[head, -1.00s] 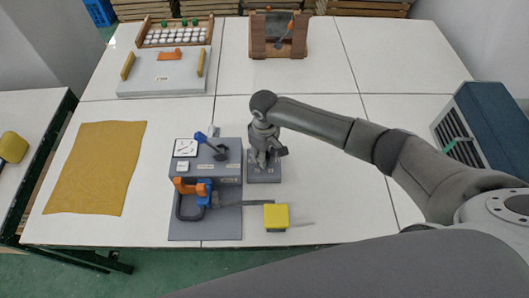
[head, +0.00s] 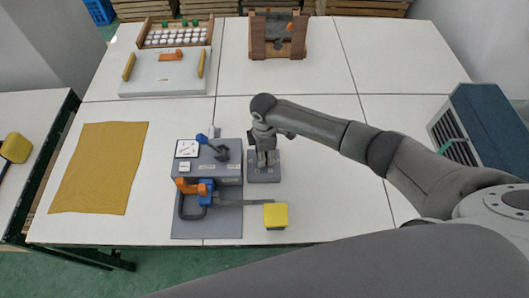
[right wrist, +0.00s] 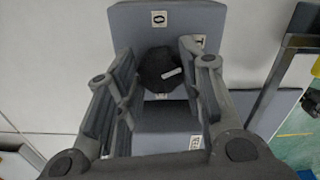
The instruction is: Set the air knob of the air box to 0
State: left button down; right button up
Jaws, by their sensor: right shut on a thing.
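The air box (head: 264,178) is a small grey box on the table, right of the larger grey fixture. In the right wrist view its grey top (right wrist: 124,22) carries small white labels, with a 0 at the far edge and a 1 to the right. The dark round air knob (right wrist: 154,64) stands between my fingers, and its white mark lies on the right side, not toward the 0. My right gripper (right wrist: 158,68) is shut on the knob from above. It also shows over the box in the head view (head: 266,160). My left gripper is not in view.
The grey fixture (head: 229,172) with blue and orange clamps stands close left of the air box. A yellow block (head: 275,216) lies in front. A mustard cloth (head: 97,168) lies at the left. The table right of the box is clear beneath my arm.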

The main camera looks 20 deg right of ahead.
jog(key=n, duration=0.6)
jog(key=shift+w+n, duration=0.1)
jog(key=shift+n, duration=0.2)
jog(key=n+b, duration=0.1)
jog(key=n, duration=0.5)
jog(key=shift+a, duration=0.15)
jog(key=shift+n, duration=0.3)
jog(key=o, duration=1)
jog(key=shift+o, duration=0.2)
jog(key=shift+r, duration=0.1)
notch_tip(320, 180, up, 12)
jog(key=shift+f, duration=0.2)
